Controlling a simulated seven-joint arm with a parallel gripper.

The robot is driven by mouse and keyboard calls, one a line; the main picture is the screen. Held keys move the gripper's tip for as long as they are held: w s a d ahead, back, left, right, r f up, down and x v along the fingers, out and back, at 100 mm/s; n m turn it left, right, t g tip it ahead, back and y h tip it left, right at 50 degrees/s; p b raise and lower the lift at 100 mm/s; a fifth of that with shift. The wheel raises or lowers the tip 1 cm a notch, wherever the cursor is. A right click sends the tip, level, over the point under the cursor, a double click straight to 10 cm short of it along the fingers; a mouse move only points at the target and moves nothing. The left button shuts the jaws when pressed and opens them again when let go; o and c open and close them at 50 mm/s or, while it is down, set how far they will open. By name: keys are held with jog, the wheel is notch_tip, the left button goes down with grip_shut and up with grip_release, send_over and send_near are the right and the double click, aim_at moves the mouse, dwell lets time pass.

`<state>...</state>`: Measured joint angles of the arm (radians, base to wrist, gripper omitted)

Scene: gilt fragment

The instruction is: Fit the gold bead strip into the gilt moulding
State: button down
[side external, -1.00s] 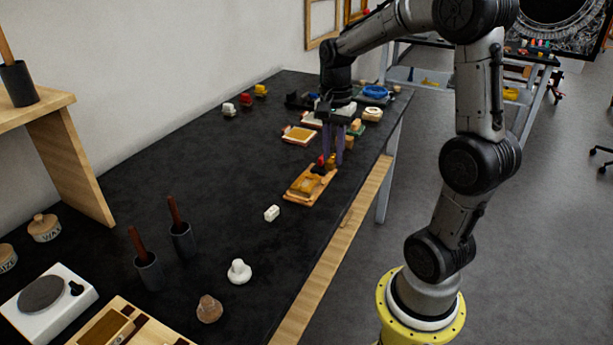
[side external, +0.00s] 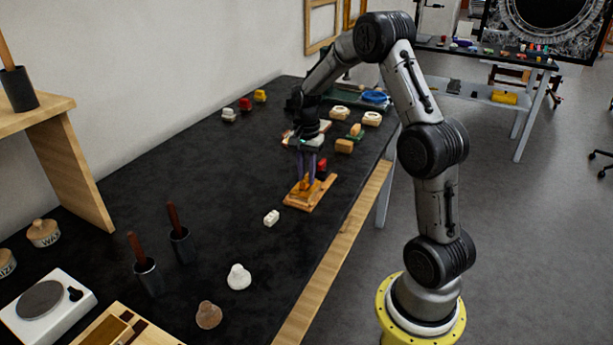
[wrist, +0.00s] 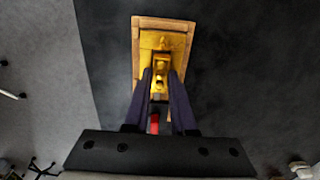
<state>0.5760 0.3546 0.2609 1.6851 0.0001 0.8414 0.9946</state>
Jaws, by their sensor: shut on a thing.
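The gilt moulding (side external: 321,192) lies on the dark table on a wooden backing. It also shows in the wrist view (wrist: 148,42), gold inside a wood-coloured border. My gripper (side external: 306,183) points down over the moulding, its two dark fingers close together. In the wrist view my gripper (wrist: 161,76) is shut on a small gold piece, which looks like the gold bead strip (wrist: 160,80).
A red object (side external: 322,168) stands close behind the moulding. The table's left middle is clear.

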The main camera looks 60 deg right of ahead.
jog(key=shift+f, duration=0.3)
jog(key=shift+f, duration=0.1)
